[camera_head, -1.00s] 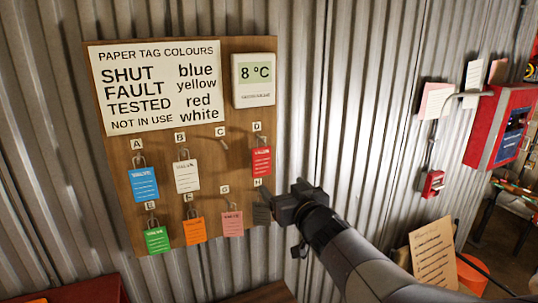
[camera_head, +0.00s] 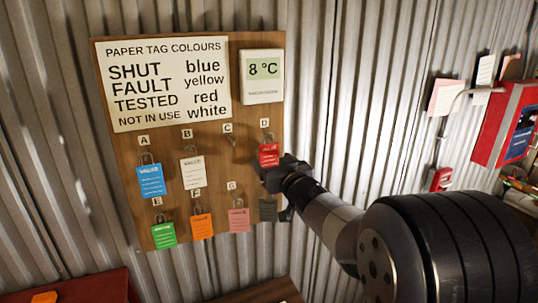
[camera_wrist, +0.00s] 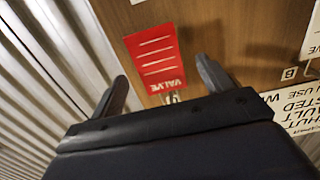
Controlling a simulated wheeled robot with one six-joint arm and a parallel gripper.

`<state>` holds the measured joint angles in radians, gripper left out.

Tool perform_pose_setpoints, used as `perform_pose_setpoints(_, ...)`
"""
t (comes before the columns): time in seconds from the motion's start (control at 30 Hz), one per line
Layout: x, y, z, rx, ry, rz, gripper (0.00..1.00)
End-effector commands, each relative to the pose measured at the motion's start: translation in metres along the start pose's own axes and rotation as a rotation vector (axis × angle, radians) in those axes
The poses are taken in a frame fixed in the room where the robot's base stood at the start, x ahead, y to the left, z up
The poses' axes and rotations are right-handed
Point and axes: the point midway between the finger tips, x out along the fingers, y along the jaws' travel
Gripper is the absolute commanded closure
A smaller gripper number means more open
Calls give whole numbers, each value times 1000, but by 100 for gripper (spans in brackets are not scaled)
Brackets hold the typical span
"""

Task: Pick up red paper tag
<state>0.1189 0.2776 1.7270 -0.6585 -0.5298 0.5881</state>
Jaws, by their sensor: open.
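The red tag (camera_head: 268,153), printed VALVE, hangs under label D on the right side of the wooden board (camera_head: 215,155). My gripper (camera_head: 266,172) is at its lower part and hides some of it. In the wrist view the red tag (camera_wrist: 157,52) appears upside down, between and beyond the two spread fingers of my gripper (camera_wrist: 161,68). The fingers are open and empty. I cannot tell whether either finger touches the tag. A bit of metal shows at its VALVE end.
Blue (camera_head: 150,181), white (camera_head: 192,172), green (camera_head: 163,235), orange (camera_head: 202,226), pink (camera_head: 239,220) and dark (camera_head: 268,210) tags hang nearby. A thermometer display (camera_head: 262,76) is above. A red wall box (camera_head: 505,125) stands right. Corrugated wall is behind.

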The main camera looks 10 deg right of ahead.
Motion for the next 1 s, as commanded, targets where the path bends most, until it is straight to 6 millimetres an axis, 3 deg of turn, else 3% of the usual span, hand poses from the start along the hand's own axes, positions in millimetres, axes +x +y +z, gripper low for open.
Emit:
perform_pose_setpoints(0.17,16,0,0,1,-1,1,24)
perform_pose_setpoints(0.43,18,0,0,0,0,1,24)
perform_pose_setpoints(1.0,18,0,0,0,0,1,69)
